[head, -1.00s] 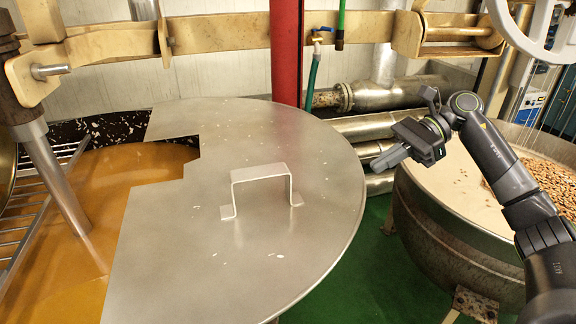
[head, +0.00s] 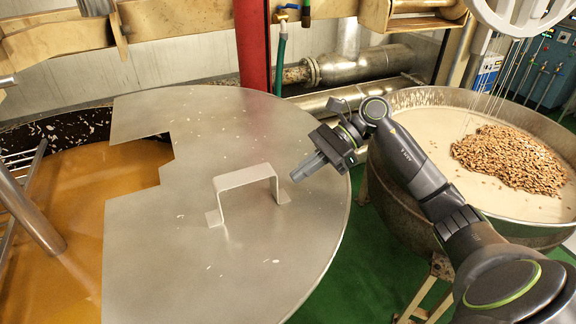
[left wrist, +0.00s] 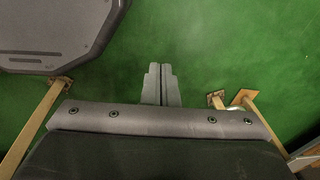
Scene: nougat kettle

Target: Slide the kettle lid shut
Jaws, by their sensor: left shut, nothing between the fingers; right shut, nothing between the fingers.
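The kettle lid (head: 240,115) is a large flat steel plate with a stepped cutout on its left edge. It lies over the right part of the kettle, and orange-brown nougat (head: 70,215) shows uncovered to its left. A raised bracket handle (head: 247,177) stands on the lid. My right gripper (head: 299,176) is shut and empty, just right of the handle and over the lid's right part; whether it touches anything I cannot tell. My left gripper (left wrist: 160,80) is shut and empty over the green floor in the left wrist view, and is not in the head view.
A round pan (head: 420,97) with a heap of nuts (head: 512,158) stands at the right, beneath my right arm. A red post (head: 253,45) and steel pipes (head: 365,65) are behind the lid. A slanted steel shaft (head: 30,212) enters the nougat at the left.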

